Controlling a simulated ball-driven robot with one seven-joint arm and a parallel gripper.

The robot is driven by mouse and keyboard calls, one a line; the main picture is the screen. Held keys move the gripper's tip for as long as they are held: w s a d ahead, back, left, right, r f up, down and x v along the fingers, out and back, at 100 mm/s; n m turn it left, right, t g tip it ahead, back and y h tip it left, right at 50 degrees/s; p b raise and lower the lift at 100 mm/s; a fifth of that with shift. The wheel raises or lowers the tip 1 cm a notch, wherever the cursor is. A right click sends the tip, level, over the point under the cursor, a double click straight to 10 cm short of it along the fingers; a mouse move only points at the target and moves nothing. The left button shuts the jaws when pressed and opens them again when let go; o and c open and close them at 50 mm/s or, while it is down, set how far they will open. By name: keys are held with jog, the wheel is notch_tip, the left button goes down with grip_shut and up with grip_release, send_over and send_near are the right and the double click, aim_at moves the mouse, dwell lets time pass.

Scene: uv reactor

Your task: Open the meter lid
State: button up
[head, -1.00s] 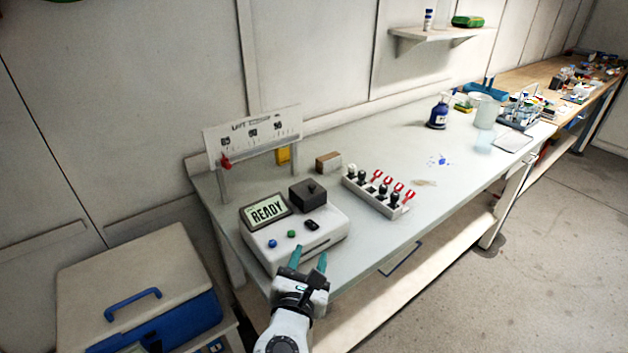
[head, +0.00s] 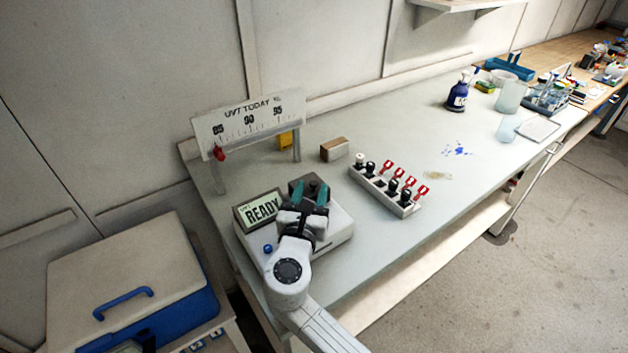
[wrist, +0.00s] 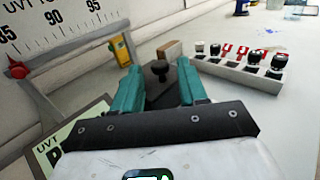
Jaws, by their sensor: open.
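The meter (head: 338,230) is a white box on the near left of the bench, with a screen reading READY (head: 262,209) and a blue button. Its dark lid (head: 314,181) with a small black knob sits on top, partly hidden by my gripper in the head view. My gripper (head: 310,194) is open, with teal fingers, over the meter. In the wrist view, the black knob (wrist: 159,70) shows between and beyond the open fingertips, and the lid (wrist: 158,90) lies below it. The lid looks shut. I cannot tell whether the fingers touch it.
A scale board (head: 250,122) with a red pointer stands behind the meter. A white rack (head: 388,190) with several black-capped vials and red clips lies to the right. A small brown block (head: 334,149) is behind. Bench right of the rack is mostly clear.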

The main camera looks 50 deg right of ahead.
aim_at(313, 187)
jog(key=shift+x, duration=1.6)
grip_shut()
